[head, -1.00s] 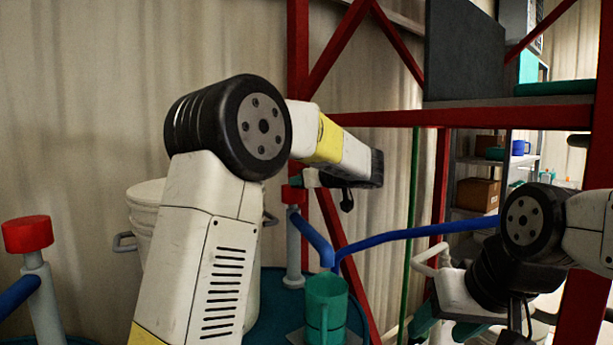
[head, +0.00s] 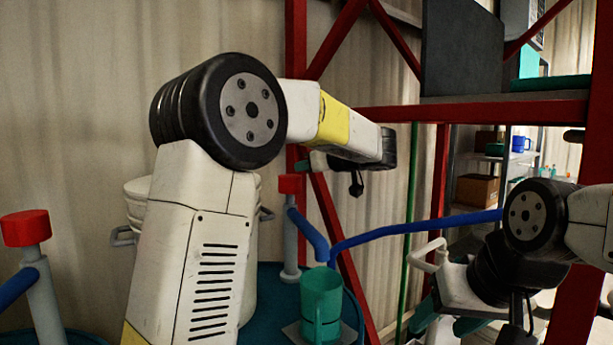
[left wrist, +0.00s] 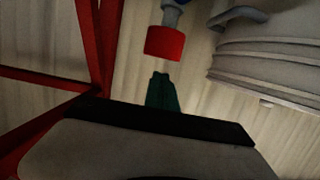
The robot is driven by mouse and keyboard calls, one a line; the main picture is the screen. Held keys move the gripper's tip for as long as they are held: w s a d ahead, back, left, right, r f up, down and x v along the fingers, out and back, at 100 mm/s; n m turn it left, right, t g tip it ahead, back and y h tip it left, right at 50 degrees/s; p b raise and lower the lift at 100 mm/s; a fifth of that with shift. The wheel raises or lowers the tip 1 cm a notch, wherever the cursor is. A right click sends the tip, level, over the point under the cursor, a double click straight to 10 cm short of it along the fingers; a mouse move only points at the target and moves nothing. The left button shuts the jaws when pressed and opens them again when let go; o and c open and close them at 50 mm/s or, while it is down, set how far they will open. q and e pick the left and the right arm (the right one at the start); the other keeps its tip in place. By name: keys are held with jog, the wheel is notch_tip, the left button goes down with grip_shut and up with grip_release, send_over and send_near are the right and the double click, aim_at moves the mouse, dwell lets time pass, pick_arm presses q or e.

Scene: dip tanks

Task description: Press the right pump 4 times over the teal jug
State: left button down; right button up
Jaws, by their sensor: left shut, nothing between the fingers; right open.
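The right pump has a red cap (head: 289,184) on a grey post, with a blue spout (head: 308,235) slanting down to the right. The teal jug (head: 321,300) stands upright below the spout's end. My left gripper (head: 304,163) is shut and empty, just above and slightly right of the red cap in the head view. In the left wrist view its teal fingers (left wrist: 161,88) are together and point at the red cap (left wrist: 165,43), with a small gap visible in the picture. My right gripper (head: 442,318) is open at the lower right, away from the pump and partly hidden.
Another red-capped pump (head: 26,228) stands at the far left. White buckets (head: 135,205) are partly hidden behind my left arm. A blue pipe (head: 420,230) crosses toward the red frame (head: 455,112). Shelves with boxes (head: 477,189) stand behind.

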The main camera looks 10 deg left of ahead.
pick_arm(q)
jog(key=v, duration=0.5)
jog(key=shift+s+d+r, duration=0.15)
jog(key=shift+s+d, duration=0.1)
jog(key=shift+d, duration=0.05)
dwell(0.6)
notch_tip(320, 180, up, 3)
jog(key=shift+w+r, duration=0.15)
jog(key=shift+a, duration=0.15)
